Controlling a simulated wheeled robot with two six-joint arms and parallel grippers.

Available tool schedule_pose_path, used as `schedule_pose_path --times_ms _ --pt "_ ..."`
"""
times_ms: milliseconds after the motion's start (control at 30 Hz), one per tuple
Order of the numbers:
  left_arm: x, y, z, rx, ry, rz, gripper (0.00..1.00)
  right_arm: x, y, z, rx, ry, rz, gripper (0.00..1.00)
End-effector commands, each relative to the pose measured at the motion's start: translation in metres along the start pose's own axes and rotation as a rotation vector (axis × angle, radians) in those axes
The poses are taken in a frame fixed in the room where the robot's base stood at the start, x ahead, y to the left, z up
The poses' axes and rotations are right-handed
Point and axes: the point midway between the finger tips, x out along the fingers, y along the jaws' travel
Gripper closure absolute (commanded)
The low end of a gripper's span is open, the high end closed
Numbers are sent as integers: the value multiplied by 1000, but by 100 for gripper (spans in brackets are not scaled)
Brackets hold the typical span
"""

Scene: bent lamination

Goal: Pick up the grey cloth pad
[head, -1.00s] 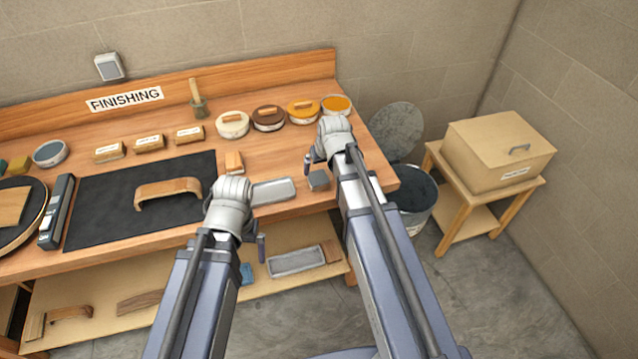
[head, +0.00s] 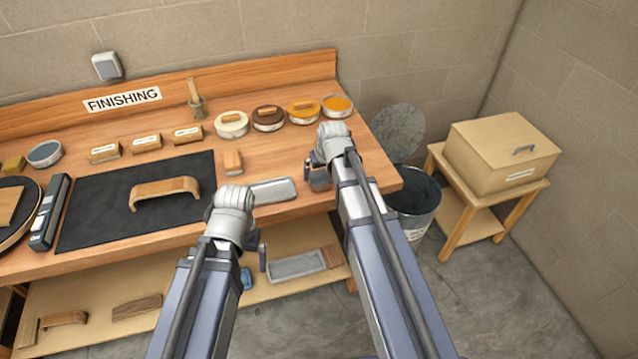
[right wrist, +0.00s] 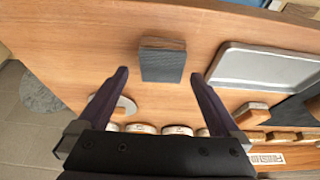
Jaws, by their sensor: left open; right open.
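The grey cloth pad (right wrist: 162,65) is a small dark grey block with a brown edge, lying on the wooden bench. In the head view the pad (head: 321,180) is near the bench's front right corner, partly hidden by my right gripper. My right gripper (right wrist: 158,77) is open and empty. In the right wrist view its two fingertips stand apart, one on each side of the pad, with gaps on both sides; I cannot tell the height between them. My left gripper (head: 257,250) is at the bench's front edge, away from the pad, with its jaws mostly hidden.
A metal tray (head: 273,191) lies left of the pad, with a small wooden block (head: 233,162) behind it. A black mat (head: 100,215) holds a curved wooden piece (head: 165,190). Several tins stand at the back. A bucket (head: 415,203) stands right of the bench.

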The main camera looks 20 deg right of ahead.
Motion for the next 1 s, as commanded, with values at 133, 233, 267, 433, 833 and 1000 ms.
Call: schedule_pose_path --times_ms 133,233,267,433,833,1000 --pt "25 2 -2 0 0 0 0 26 -2 2 0 0 0 0" --pt "33 3 -2 0 0 0 0 35 -2 2 0 0 0 0" --pt "34 3 -2 0 0 0 0 37 -2 2 0 0 0 0" --pt "33 3 -2 0 0 0 0 36 -2 1 0 0 0 0" --pt "33 3 -2 0 0 0 0 35 -2 1 0 0 0 34" --pt "33 3 -2 0 0 0 0 35 -2 1 0 0 0 53"
